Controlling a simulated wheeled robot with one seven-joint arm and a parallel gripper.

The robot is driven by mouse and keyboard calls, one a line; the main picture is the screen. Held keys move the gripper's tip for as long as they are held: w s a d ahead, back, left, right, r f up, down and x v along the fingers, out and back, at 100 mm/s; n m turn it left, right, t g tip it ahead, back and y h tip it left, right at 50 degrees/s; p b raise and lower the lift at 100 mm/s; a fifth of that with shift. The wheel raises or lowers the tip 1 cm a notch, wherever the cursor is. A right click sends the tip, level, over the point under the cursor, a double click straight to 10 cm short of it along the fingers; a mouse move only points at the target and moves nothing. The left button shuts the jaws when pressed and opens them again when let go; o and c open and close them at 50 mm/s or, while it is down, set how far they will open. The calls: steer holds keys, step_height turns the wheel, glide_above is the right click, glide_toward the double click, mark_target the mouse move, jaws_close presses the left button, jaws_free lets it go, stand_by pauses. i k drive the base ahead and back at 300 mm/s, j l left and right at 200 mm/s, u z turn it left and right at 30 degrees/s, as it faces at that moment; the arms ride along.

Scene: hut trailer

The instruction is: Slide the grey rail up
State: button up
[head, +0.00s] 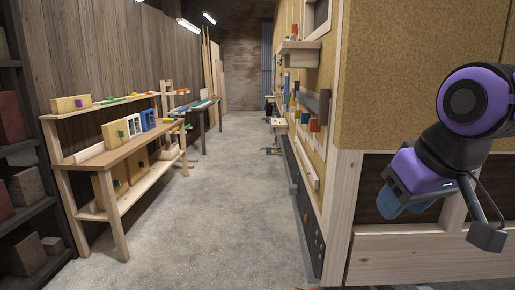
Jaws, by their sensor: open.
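A dark grey board (316,104) is fixed to the tan wall on the right, partly seen edge-on; it looks like the grey rail, but I cannot be sure. Small orange and red blocks (314,125) sit at its near lower end. My gripper (404,203) is at the right of the head view, in front of the lower part of the near wall and well to the right of the rail. It is open and holds nothing that I can see. Its fingertips are hard to make out, and it is not touching the rail.
A wooden workbench (137,148) with boxes and coloured blocks stands on the left, with another table (202,108) behind it. A dark shelf (40,157) is at the far left. A small shelf (298,47) juts from the right wall. The concrete floor (220,200) between is clear.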

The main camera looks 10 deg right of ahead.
mark_target(312, 104)
steer(key=i+z, duration=0.25)
steer(key=i+j+z, duration=0.1)
steer(key=i+z, duration=0.15)
steer(key=i+j+u, duration=0.15)
steer(key=i+j, duration=0.35)
steer(key=i+j+u, duration=0.15)
steer(key=i+j, duration=0.3)
steer(key=i+j+u, duration=0.15)
steer(key=i+j, duration=0.2)
steer(key=i, duration=0.25)
